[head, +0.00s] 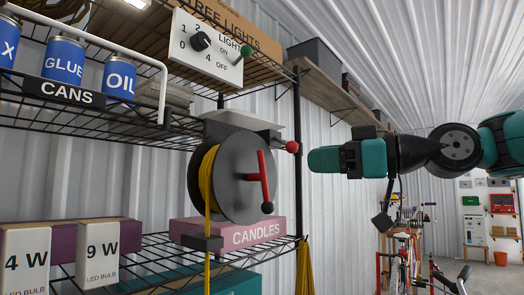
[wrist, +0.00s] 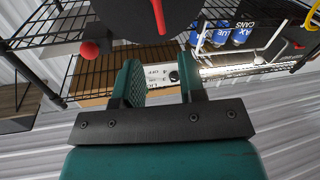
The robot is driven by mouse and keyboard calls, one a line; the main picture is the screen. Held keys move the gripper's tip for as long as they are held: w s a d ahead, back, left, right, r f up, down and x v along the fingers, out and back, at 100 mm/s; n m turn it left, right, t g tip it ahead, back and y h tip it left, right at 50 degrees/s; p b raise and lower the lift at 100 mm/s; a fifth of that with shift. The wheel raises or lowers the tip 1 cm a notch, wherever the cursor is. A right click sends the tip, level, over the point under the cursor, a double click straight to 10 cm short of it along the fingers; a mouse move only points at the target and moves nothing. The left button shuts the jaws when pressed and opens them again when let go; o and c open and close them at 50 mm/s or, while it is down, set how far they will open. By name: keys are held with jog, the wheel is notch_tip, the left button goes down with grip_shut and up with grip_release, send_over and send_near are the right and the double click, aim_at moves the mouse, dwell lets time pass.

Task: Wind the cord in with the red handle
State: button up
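A dark round reel (head: 238,182) with yellow cord (head: 206,185) hangs on the rack, the cord running down from its left side. A red handle (head: 264,178) crosses its face, with a black knob (head: 267,208) at the lower end. In the wrist view part of the reel (wrist: 125,14) and the red handle (wrist: 158,14) show at the top edge. My gripper (head: 312,160) is to the right of the reel, apart from the handle. In the wrist view its fingers (wrist: 161,78) stand apart with nothing gripped between them.
A red ball knob (head: 292,147) sticks out between the reel and my gripper; it also shows in the wrist view (wrist: 90,49). A switch panel (head: 212,45) with a green-tipped lever is above. A candles box (head: 262,234) is below. A black rack post (head: 298,190) stands at right.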

aim_at(262, 173)
jog(key=p+x, duration=0.5)
jog(key=x, duration=0.6)
jog(key=shift+w+a, duration=0.2)
jog(key=shift+a, duration=0.1)
grip_shut()
